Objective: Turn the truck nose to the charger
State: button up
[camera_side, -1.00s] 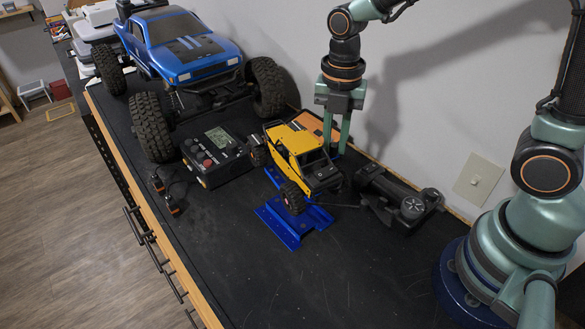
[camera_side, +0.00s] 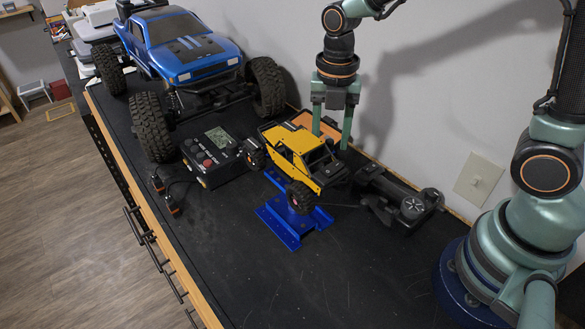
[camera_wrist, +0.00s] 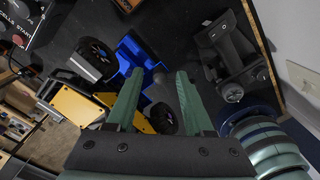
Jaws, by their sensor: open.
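The small yellow and black crawler truck (camera_side: 296,152) sits on a blue stand (camera_side: 290,222), its hood end pointing toward the lower right in the side view. It also shows in the wrist view (camera_wrist: 75,105), left of the fingers. The charger (camera_side: 215,158), a black box with a grey screen and buttons, stands left of the truck; part of it shows at the wrist view's upper left (camera_wrist: 22,18). My gripper (camera_side: 332,142) is open and empty, its fingers pointing down just behind the truck. I cannot tell whether a finger touches it.
A large blue truck (camera_side: 185,45) stands at the back left. A black radio transmitter (camera_side: 400,200) lies right of the stand, near the wall. Small plugs with leads (camera_side: 165,195) lie left of the charger. The front of the black bench top is clear.

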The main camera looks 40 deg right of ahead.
notch_tip(320, 180, up, 12)
dwell(0.5)
jog(key=s+d+m+t, duration=0.2)
jog(key=s+d+m, duration=0.1)
jog(key=m, duration=1)
jog(key=s+d+f+m+t, duration=0.1)
jog(key=s+d+m+t, duration=0.2)
jog(key=m, duration=1.1)
jog(key=shift+s+f+t, duration=0.2)
jog(key=shift+f+t, duration=0.05)
jog(key=shift+t, duration=0.05)
jog(key=shift+d, duration=0.1)
